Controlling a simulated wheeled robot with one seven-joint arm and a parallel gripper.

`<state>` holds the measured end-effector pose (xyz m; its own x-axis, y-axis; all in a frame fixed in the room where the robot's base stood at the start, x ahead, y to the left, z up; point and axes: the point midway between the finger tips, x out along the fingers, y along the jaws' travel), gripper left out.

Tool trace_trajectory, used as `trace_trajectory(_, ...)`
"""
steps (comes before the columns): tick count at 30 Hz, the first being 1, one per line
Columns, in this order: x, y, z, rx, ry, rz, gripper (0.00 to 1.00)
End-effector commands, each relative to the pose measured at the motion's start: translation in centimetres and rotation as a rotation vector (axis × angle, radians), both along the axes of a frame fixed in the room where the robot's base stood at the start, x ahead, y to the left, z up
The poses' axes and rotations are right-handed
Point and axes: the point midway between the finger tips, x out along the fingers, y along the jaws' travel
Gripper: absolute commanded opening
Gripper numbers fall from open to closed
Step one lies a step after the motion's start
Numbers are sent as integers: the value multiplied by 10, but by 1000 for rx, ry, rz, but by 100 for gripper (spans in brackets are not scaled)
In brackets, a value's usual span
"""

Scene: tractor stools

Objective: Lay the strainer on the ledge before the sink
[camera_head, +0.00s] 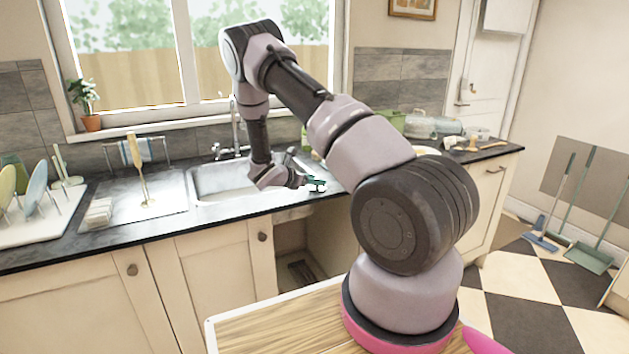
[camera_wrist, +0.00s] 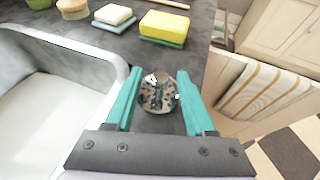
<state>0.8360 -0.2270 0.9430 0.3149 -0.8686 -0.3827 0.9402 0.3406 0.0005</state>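The strainer (camera_wrist: 158,94) is a small round metal piece with dark holes. It fills the gap between the teal fingers of my gripper (camera_wrist: 158,88) in the wrist view, and both fingers seem to touch its sides. In the head view my gripper (camera_head: 316,184) is low over the counter at the sink's right front corner; the strainer is too small to make out there. The dark ledge (camera_wrist: 160,122) lies beneath, with the sink (camera_wrist: 60,105) on its left. The sink also shows in the head view (camera_head: 215,180). I cannot tell whether the strainer touches the ledge.
A yellow sponge (camera_wrist: 165,24) and a pale sponge (camera_wrist: 113,15) lie farther along the counter. A striped towel (camera_wrist: 255,92) hangs past the ledge's front edge. A dish rack (camera_head: 38,215) stands left of the sink. The ledge around my gripper looks clear.

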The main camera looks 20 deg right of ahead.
Motion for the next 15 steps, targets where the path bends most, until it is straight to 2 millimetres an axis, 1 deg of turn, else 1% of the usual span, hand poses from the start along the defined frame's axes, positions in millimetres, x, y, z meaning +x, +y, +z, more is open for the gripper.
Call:
trace_trajectory(5, 0, 0, 1, 0, 0, 0, 55)
trace_trajectory(8, 0, 2, 4, 0, 0, 1, 55)
trace_trajectory(11, -3, 14, 9, 1, -1, 4, 55)
trace_trajectory(15, -13, 40, 21, 1, -2, 5, 55)
